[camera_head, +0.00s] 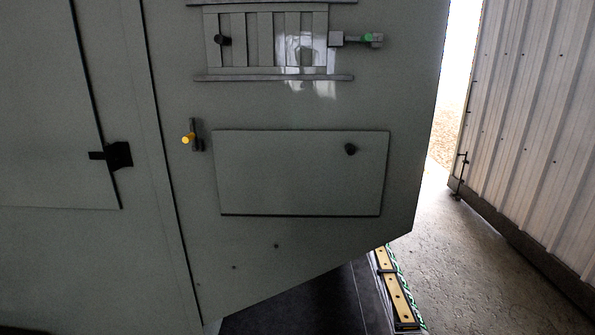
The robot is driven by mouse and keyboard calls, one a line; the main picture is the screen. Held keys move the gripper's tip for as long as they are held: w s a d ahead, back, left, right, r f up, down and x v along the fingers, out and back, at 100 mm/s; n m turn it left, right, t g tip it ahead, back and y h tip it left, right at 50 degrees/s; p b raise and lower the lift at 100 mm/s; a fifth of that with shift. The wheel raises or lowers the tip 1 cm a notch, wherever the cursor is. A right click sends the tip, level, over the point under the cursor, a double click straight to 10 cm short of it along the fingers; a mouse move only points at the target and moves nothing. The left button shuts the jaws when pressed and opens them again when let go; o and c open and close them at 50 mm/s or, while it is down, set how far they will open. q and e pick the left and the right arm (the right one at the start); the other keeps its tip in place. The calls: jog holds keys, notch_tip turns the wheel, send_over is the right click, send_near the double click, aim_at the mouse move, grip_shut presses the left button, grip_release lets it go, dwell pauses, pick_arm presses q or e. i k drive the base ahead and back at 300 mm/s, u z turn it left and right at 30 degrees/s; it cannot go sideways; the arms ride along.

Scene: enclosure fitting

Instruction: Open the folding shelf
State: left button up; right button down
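A flat grey rectangular panel (290,180), which looks like the folding shelf, lies flush against the grey-green door (330,235). It is folded up, with a dark line along its lower edge. A round black knob (350,149) sits near its upper right corner. Neither gripper is in view, and nothing touches the panel or the knob.
Above the panel is a slatted vent (266,40) between two rails, with a green-tipped latch (372,38). A yellow-tipped handle (188,138) is at left. A black latch (118,155) is on the left panel. Concrete floor (470,260) is clear at right, beside a corrugated wall (540,120).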

aim_at(319, 174)
jog(key=z, duration=0.15)
jog(key=k, duration=0.4)
jog(key=z, duration=0.6)
jog(key=k, duration=0.95)
jog(key=u, duration=0.35)
jog(key=i, duration=0.8)
jog(key=u, duration=1.05)
jog(key=i, duration=0.55)
